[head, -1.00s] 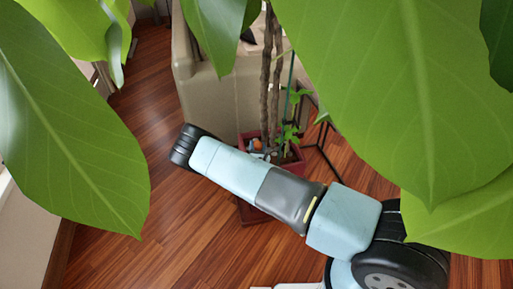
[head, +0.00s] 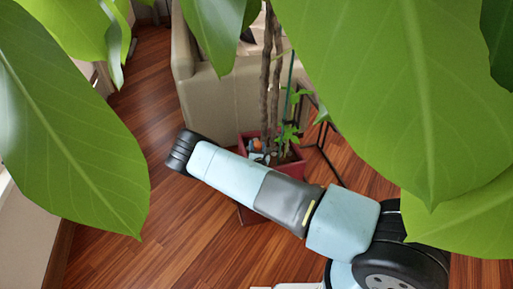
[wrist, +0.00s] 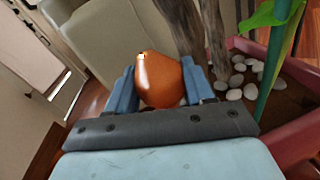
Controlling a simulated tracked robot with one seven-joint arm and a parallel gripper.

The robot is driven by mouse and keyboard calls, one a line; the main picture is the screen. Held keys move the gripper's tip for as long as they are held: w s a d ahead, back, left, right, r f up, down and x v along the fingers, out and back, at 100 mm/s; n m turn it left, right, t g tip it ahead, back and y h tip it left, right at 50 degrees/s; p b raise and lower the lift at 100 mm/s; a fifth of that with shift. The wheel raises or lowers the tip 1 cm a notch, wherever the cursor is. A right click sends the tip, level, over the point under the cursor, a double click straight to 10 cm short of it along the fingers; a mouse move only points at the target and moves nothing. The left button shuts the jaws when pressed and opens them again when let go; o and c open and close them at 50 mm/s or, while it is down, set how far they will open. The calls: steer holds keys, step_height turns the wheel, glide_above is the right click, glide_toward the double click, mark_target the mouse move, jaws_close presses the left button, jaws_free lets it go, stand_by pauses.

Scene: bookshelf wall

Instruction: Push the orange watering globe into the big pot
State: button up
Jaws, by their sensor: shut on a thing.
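The orange watering globe (wrist: 160,80) sits between the two blue fingers of my gripper (wrist: 163,86) in the wrist view. My gripper is shut on it. In the head view the globe is a small orange spot (head: 257,144) beside the plant's trunks, with my gripper (head: 260,152) partly hidden behind my arm. The big red pot (head: 291,168) is behind my arm; its red rim (wrist: 294,149) shows at right in the wrist view. The globe's lower end is hidden, so I cannot tell whether it touches the soil.
Brown trunks (head: 270,85) rise close beside my gripper. White pebbles (wrist: 240,72) and a green stem (wrist: 271,65) are in the pot. A beige sofa (head: 213,100) stands behind. Large leaves (head: 400,90) block much of the head view. Wooden floor (head: 130,190) is clear at left.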

steer(key=shift+f, duration=5.55)
steer(key=o, duration=1.2)
steer(key=shift+o, duration=0.7)
steer(key=shift+o, duration=1.2)
steer(key=shift+s, duration=0.1)
steer(key=s+r, duration=0.2)
steer(key=s, duration=0.4)
steer(key=shift+s+d, duration=0.3)
steer(key=shift+s, duration=0.05)
